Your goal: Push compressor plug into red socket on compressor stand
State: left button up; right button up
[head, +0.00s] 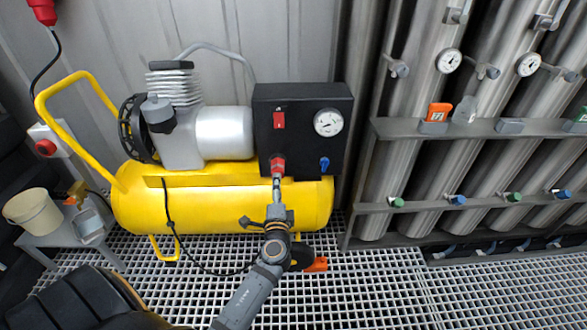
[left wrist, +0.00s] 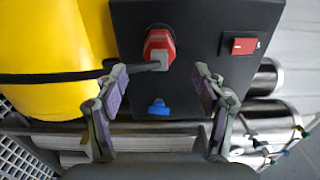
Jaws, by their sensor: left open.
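The yellow compressor (head: 225,205) stands on the grating with a black panel (head: 300,100) at its right end. A red fitting at the red socket (head: 278,164) is low on the panel; it also shows in the left wrist view (left wrist: 158,43). A grey piece, seemingly the compressor plug (left wrist: 166,60), sits against its face with a stem running left; I cannot tell how deep it is. My left gripper (head: 277,183) is open in front of the panel. In the left wrist view its fingers (left wrist: 160,85) are apart on both sides, with nothing clearly gripped. My right gripper is not in view.
A red switch (head: 279,120), pressure gauge (head: 328,122) and blue fitting (head: 324,163) are on the panel. A black cord (head: 172,225) runs down the tank to the floor. Steel vessels (head: 380,195) stand at right; a small table (head: 45,240) holds a bucket (head: 33,207) at left.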

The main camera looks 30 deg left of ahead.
aim_at(278, 170)
pick_arm(q)
jog(key=x, duration=0.5)
jog(key=shift+p, duration=0.3)
jog(key=shift+b+x, duration=0.35)
jog(key=shift+x, duration=1.7)
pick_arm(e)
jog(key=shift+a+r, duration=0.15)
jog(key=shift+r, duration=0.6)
pick_arm(q)
jog(key=shift+d+b, duration=0.1)
jog(key=shift+b, duration=0.35)
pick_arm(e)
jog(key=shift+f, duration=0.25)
